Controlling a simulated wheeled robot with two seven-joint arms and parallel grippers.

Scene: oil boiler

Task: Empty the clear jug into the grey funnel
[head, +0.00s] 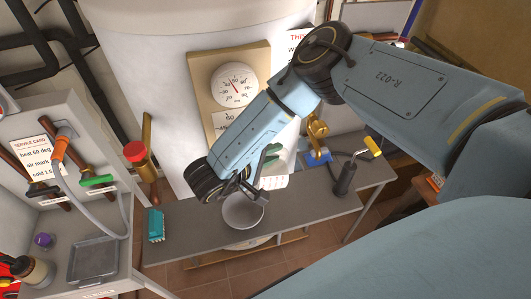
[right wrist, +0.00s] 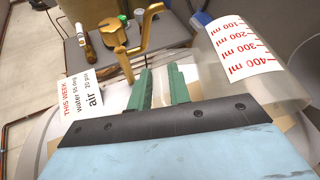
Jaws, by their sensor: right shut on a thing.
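My right gripper (head: 265,164) is low in front of the boiler, above the bench. In the right wrist view its green fingers (right wrist: 160,82) are shut on a pale, see-through part, which looks like part of the clear jug. The jug (right wrist: 250,55) is just right of the fingers, with a red millilitre scale on a white strip; it looks tilted. A white patch with red marks beside the gripper in the head view looks like this scale. The grey funnel (head: 243,211) is a round bowl just below the gripper. I cannot tell the liquid level. My left gripper does not show.
A gauge (head: 233,85) is on the boiler.

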